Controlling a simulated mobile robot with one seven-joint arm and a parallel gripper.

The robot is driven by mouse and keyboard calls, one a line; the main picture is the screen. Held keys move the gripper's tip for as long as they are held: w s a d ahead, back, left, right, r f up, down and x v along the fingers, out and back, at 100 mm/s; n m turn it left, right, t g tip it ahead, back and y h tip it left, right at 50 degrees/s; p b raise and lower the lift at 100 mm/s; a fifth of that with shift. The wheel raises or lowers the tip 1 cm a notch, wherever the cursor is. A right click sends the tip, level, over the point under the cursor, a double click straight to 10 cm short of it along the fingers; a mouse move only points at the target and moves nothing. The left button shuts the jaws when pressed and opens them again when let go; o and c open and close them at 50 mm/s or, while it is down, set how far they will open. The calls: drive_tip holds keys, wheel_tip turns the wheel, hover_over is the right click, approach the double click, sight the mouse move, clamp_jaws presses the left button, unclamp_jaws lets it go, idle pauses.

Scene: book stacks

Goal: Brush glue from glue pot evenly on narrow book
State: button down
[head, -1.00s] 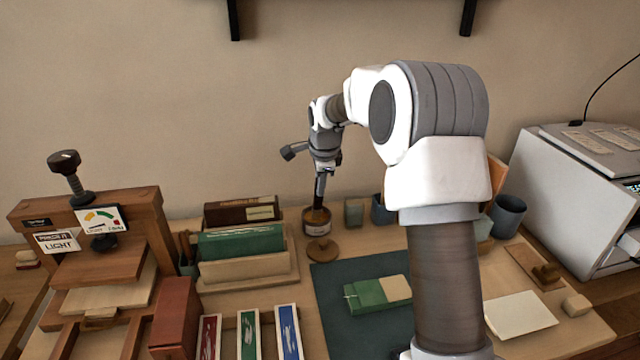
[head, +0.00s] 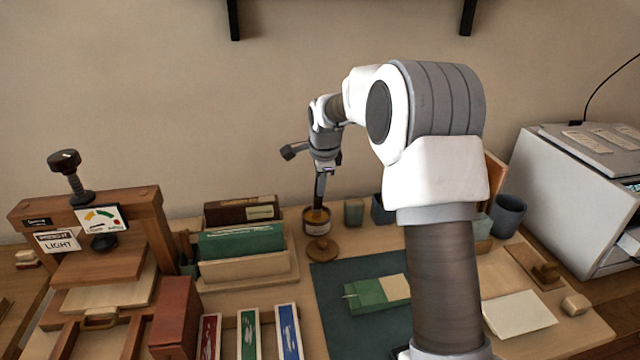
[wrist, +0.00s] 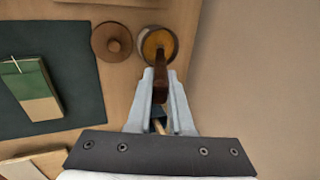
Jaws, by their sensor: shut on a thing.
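The glue pot (head: 316,228) is a small round jar standing near the back of the table; the wrist view shows amber glue inside its rim (wrist: 145,40). My gripper (head: 320,203) is over the pot, pointing down. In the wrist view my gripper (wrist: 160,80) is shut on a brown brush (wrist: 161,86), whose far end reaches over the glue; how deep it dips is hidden. A thin green and cream book (head: 368,293) lies flat on the dark green mat (head: 340,325), apart from the gripper. It also shows in the wrist view (wrist: 32,85).
A round wooden lid (head: 322,251) sits just in front of the pot. A rack of books (head: 245,266) stands to its left, with a wooden press (head: 150,215) farther left. Cups (head: 508,216) stand to the right. The mat around the book is mostly clear.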

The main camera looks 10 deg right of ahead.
drive_tip(key=shift+r+p, duration=2.65)
drive_tip(key=shift+r, duration=0.85)
drive_tip(key=shift+s+f, duration=0.1)
